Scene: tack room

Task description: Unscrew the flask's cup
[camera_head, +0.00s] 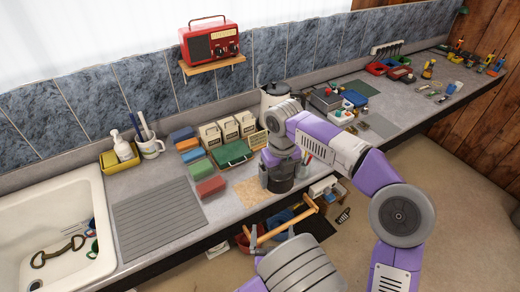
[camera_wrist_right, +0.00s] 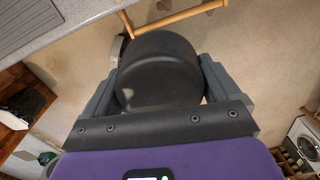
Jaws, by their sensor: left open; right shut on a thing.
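My right gripper (camera_wrist_right: 160,95) is shut on a dark, round-ended cylinder, which I take to be the flask (camera_wrist_right: 158,80); I cannot tell its cup from its body. A pale curved piece shows beside it in the right wrist view. In the head view my right gripper (camera_head: 279,180) points down at the counter's front edge, with the dark flask between its fingers. My left gripper (camera_head: 292,236) is low in the head view, below the right one, mostly hidden by my grey arm link. Its jaws are open, with nothing seen in them.
The counter (camera_head: 130,180) holds a green case (camera_head: 232,153), coloured boxes, pale cartons and a pale jug (camera_head: 272,96) close to my right arm. A wooden rack (camera_head: 285,225) stands below the front edge. The ribbed drainboard (camera_head: 158,218) is clear. A sink (camera_head: 50,220) lies left.

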